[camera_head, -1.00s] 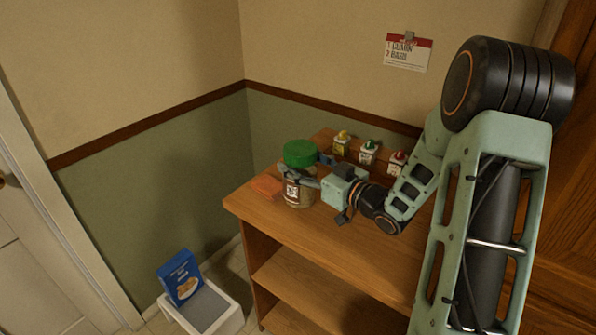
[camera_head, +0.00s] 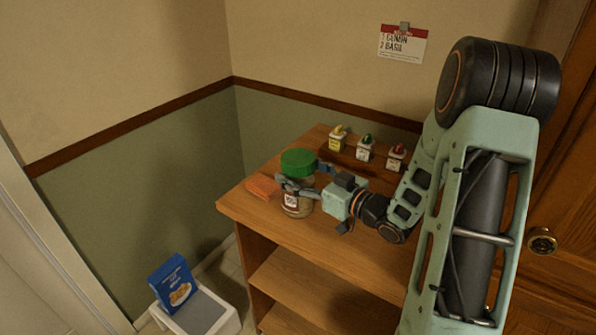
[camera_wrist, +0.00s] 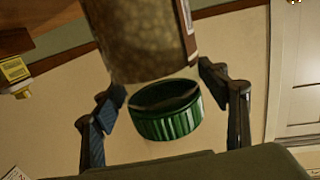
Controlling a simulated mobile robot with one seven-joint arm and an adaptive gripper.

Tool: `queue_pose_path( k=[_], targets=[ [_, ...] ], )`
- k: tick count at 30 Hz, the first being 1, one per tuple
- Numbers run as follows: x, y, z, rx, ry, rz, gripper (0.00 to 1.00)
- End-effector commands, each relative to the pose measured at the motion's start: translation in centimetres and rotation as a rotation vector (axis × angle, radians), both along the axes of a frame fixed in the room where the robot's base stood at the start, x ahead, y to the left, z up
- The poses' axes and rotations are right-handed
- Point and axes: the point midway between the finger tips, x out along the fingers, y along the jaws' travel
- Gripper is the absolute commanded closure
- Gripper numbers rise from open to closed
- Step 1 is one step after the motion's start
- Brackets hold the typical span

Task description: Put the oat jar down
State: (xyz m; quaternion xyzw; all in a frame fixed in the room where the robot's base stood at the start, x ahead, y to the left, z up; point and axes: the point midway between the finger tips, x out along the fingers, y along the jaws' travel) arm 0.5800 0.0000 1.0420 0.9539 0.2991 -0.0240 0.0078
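The oat jar (camera_head: 297,203) is clear glass with oats, a paper label and a green lid (camera_head: 298,162). It is upright above the wooden counter top (camera_head: 330,235), near its left front part; I cannot tell whether its base touches the wood. My gripper (camera_head: 306,178) comes from the right, with one finger in front of the jar and one behind it. In the wrist view the picture is upside down: the oat jar (camera_wrist: 140,40) fills the top, the green lid (camera_wrist: 168,112) is below, and my fingertips (camera_wrist: 160,80) press at both sides of the glass.
An orange sponge (camera_head: 263,187) lies just left of the jar. Several small spice bottles (camera_head: 365,149) stand along the back. Counter in front of the jar is clear.

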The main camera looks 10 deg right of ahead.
Motion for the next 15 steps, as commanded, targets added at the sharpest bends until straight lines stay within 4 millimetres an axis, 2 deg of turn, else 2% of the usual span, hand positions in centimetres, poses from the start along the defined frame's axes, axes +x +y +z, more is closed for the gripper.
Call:
queue_pose_path(
  k=[3, 13, 15],
  targets=[
    [0.01, -0.01, 0.05, 0.0, 0.0, 0.0, 0.2],
    [0.01, 0.01, 0.47, 0.0, 0.0, 0.0, 0.2],
    [-0.52, -0.53, 0.36, 0.0, 0.0, -0.004, 0.2]
  ],
)
